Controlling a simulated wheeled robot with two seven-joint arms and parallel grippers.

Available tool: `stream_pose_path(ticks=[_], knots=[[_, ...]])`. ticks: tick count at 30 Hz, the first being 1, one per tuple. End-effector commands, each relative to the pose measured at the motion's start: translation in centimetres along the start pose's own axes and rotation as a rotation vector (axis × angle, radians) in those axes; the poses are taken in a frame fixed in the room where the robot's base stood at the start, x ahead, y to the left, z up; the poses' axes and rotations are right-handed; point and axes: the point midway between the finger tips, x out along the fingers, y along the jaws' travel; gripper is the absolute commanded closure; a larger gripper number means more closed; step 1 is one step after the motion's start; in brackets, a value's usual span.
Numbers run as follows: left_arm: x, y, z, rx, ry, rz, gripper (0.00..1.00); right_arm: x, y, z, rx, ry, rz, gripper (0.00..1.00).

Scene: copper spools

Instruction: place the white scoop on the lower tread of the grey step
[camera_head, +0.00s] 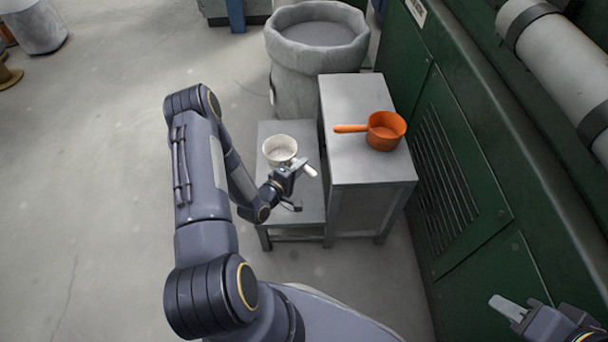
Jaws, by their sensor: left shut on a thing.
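The white scoop (279,149) is a round cup with a short handle, upright over the lower tread of the grey step (312,205). My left gripper (303,172) is shut on the scoop at its handle side, above that tread. I cannot tell whether the scoop's base touches the tread or is slightly above it. The higher tread (350,98) stands to the right. My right gripper (507,306) is at the lower right, away from the step, by the green machine. Its fingers are too unclear to tell open from shut.
An orange scoop (385,131) sits on the higher tread, its handle pointing left. A large grey bin (290,85) stands behind the step. A green machine (470,215) with a vent closes off the right side. The floor to the left is open.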

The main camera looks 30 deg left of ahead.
Motion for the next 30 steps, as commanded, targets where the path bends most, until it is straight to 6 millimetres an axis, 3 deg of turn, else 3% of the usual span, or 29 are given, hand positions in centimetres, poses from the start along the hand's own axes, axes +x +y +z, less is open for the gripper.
stream_pose_path(ticks=[3, 9, 14, 22, 30], knots=[[2.6, -2.5, -0.4, 0.002, -0.002, 0.0, 1.0, 1.4, 0.7, 0.7, 0.0, 0.0, 0.0, 0.66], [4.9, -4.2, -1.0, 0.001, 0.0, 0.0, 1.0, 2.3, 1.0, 1.2, 0.0, 0.0, 0.0, 0.66], [5.5, -4.7, -1.2, 0.0, 0.0, 0.001, 1.0, 2.5, 1.1, 1.3, 0.0, 0.0, 0.0, 0.66], [6.7, -8.1, -1.2, 0.0, -0.001, 0.0, 1.0, 3.8, 1.8, 1.9, 0.0, 0.0, 0.0, 0.66], [6.7, -8.1, -1.2, 0.0, -0.001, 0.001, 1.0, 3.7, 1.7, 1.9, 0.0, 0.0, 0.0, 0.66]])
